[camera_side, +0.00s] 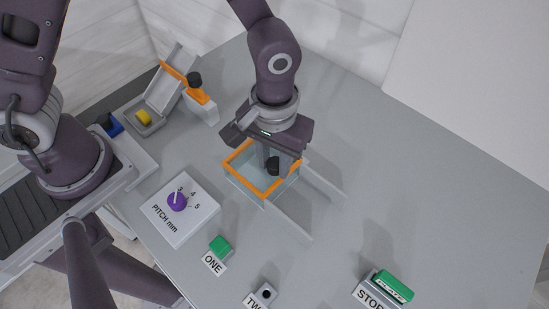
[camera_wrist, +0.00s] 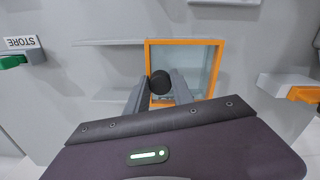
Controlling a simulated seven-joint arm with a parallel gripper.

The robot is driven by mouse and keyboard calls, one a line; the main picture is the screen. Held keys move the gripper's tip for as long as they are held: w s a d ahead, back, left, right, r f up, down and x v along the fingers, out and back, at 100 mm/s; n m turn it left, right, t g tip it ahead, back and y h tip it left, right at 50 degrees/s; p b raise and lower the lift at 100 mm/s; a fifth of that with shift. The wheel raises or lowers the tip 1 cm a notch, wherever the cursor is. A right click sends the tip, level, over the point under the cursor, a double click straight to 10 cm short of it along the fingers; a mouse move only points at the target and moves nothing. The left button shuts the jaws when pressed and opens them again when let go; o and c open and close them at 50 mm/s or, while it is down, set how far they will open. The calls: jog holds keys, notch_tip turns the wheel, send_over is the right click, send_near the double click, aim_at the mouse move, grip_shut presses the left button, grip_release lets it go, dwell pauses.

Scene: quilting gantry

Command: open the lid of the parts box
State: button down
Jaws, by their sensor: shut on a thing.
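The orange-framed, glass-like lid (camera_side: 236,158) of what looks like the parts box lies in the middle of the table, with pale walls below it. In the wrist view its frame (camera_wrist: 184,42) surrounds a clear pale-blue pane. A black round knob (camera_side: 273,168) stands at its side nearest the rails; it also shows in the wrist view (camera_wrist: 160,80). My gripper (camera_side: 269,160) points down over the lid, its two fingers shut on the knob. The fingers hide part of the frame. Whether the lid has moved from its closed place, I cannot tell.
Two pale rails (camera_side: 291,222) run from the box toward the lower right. A pitch dial (camera_side: 177,201), green block (camera_side: 220,246) and green store block (camera_side: 393,287) stand nearby. The right of the table is clear.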

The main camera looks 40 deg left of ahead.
dwell(0.4)
jog(key=d, duration=1.1)
jog(key=c, duration=1.1)
grip_release()
notch_tip(320, 180, up, 7)
jog(key=shift+r, duration=0.1)
